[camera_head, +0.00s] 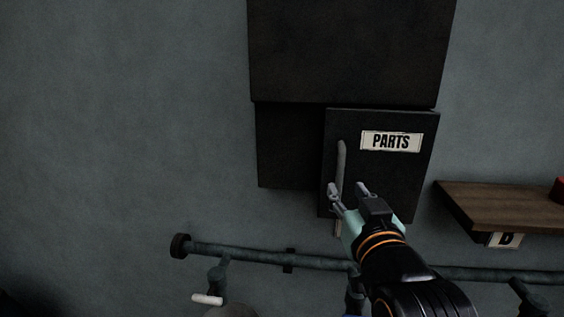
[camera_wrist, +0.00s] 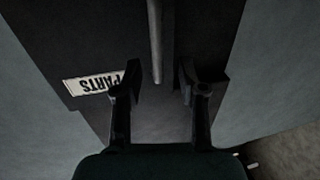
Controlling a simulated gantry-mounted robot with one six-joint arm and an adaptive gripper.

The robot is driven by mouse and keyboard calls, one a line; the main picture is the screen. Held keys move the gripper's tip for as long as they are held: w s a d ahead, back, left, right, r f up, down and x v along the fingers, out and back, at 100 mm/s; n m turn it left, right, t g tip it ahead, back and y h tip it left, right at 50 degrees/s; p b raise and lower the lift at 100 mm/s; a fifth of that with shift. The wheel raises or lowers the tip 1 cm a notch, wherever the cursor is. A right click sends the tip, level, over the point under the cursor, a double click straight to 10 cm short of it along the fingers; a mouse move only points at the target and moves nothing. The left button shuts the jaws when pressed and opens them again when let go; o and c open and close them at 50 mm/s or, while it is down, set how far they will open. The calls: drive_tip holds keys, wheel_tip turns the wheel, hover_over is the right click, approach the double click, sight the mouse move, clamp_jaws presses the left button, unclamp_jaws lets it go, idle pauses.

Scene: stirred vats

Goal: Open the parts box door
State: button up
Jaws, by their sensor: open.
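The parts box door (camera_head: 411,177) is a dark panel on the wall with a white PARTS label (camera_head: 391,141). A grey vertical bar handle (camera_head: 341,160) runs along its left side. My gripper (camera_head: 349,188) is open in front of the door's lower left, near the handle's lower part. In the wrist view, the handle (camera_wrist: 156,40) comes down from the top edge, and its end lies in line with the gap between my open fingers (camera_wrist: 160,75). No contact shows. The label (camera_wrist: 92,86) appears upside down there, partly behind the left finger. I cannot tell whether the door stands ajar.
A large dark box (camera_head: 345,50) juts out above the door, and a darker box part (camera_head: 289,146) lies to its left. A pipe (camera_head: 262,257) runs below. A wooden shelf (camera_head: 500,207) with a red item (camera_head: 560,189) is at right. The left wall is bare.

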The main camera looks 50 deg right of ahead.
sight(341, 179)
drive_tip(key=shift+s+d, duration=0.1)
drive_tip(key=shift+s, duration=0.1)
drive_tip(key=p+x, duration=0.1)
drive_tip(key=x, duration=0.6)
drive_tip(key=shift+p, duration=0.3)
drive_tip(key=shift+c, duration=0.2)
clamp_jaws()
